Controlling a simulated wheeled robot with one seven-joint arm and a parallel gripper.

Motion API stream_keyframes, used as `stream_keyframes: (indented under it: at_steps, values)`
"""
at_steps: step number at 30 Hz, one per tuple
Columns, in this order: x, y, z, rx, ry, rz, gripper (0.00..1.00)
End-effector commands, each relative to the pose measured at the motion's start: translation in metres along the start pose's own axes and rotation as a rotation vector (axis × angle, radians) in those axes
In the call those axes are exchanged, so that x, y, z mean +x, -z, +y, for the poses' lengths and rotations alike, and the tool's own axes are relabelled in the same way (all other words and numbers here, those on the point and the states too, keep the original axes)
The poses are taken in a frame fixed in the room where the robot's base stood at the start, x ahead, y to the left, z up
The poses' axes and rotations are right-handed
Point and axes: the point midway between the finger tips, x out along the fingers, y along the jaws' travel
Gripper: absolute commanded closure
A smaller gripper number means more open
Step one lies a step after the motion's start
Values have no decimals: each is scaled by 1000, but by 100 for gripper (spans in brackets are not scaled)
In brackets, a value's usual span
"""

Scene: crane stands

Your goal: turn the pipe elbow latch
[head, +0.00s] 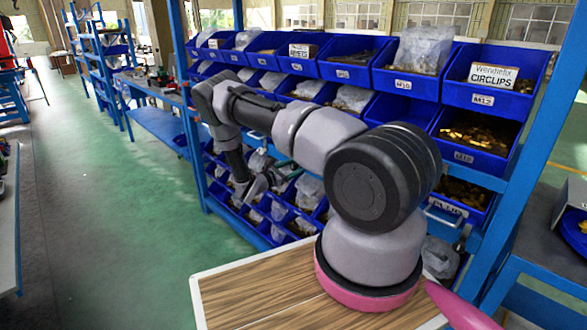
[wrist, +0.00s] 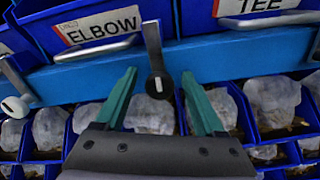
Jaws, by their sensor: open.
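In the wrist view, a blue bin front labelled ELBOW (wrist: 100,27) is at the upper left, with a metal bar handle (wrist: 95,48) below the label. Just right of it, a grey metal latch lever (wrist: 152,45) hangs down across the blue rail, with a dark round knob at its lower end. My gripper (wrist: 159,75) is open, its two green fingers one on each side of the knob, with gaps; I cannot tell whether they are level with it in depth. In the head view my gripper (head: 256,187) is low in front of the bin rack, small and partly unclear.
A bin labelled TEE (wrist: 262,8) is at the upper right in the wrist view. Another lever with a pale knob (wrist: 15,106) is at the left. Below the blue rail (wrist: 220,55) are bins with bagged parts. The green floor (head: 130,220) left of the rack is clear.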

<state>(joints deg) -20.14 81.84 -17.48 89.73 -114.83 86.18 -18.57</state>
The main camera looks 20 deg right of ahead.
Motion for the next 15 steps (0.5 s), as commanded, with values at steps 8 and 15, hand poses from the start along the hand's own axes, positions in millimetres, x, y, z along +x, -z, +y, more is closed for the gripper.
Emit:
stream_keyframes:
  at_steps: [8,15]
  values:
    - [0,0,0,0,0,0,100]
    - [-1,0,0,27,0,0,100]
